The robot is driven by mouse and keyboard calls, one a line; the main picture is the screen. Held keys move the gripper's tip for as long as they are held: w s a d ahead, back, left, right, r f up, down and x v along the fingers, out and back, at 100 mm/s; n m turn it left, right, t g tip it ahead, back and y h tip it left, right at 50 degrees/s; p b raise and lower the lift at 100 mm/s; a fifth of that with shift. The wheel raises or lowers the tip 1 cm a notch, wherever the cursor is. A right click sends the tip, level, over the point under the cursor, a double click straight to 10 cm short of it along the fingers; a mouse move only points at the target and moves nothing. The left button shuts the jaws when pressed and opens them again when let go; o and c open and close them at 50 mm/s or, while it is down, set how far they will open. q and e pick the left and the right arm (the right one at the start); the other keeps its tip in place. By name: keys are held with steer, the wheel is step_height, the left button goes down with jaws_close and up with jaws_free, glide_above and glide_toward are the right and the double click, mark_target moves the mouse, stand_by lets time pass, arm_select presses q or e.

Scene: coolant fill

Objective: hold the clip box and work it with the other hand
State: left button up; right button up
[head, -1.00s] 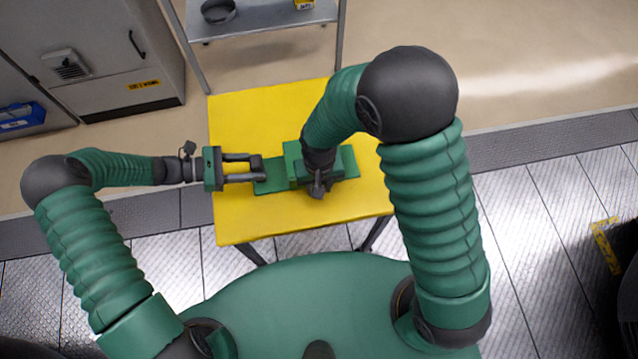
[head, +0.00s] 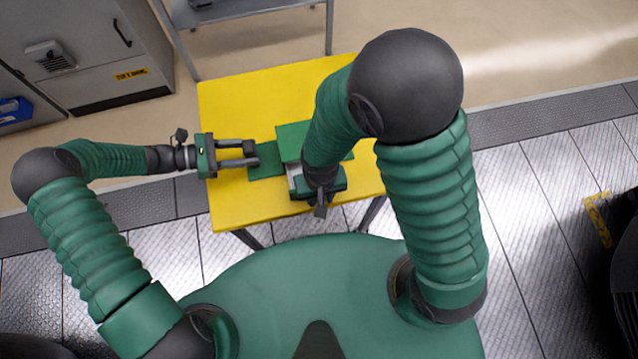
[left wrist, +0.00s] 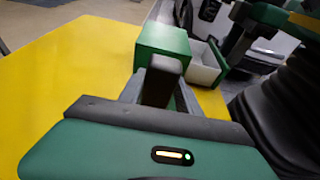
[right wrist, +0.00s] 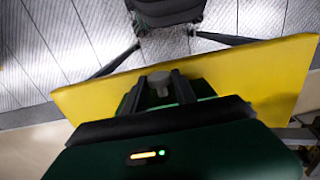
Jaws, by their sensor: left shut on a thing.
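The clip box is a green box (head: 292,137) on the yellow table; it also shows in the left wrist view (left wrist: 160,40). Its drawer (left wrist: 206,66), green with a white inside, stands out from the box on the side toward my body. My left gripper (head: 252,154) is shut on the green plate (head: 266,160) at the box's left. My right gripper (head: 320,203) is at the drawer's front, pointing down. In the right wrist view its fingers are on both sides of a round grey knob (right wrist: 160,82). My right arm hides part of the box.
The yellow table (head: 235,105) is bare around the box, with free room at its left and back. A grey shelf (head: 250,15) stands behind it, and grey cabinets (head: 90,50) at the back left. My body is close to the table's front edge.

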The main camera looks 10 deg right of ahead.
steer(key=o, duration=0.4)
steer(key=shift+c, duration=0.2)
step_height(320, 180, up, 12)
steer(key=shift+f, duration=0.1)
stand_by(0.4)
arm_select(q)
steer(key=o, duration=1.3)
steer(key=shift+c, duration=0.2)
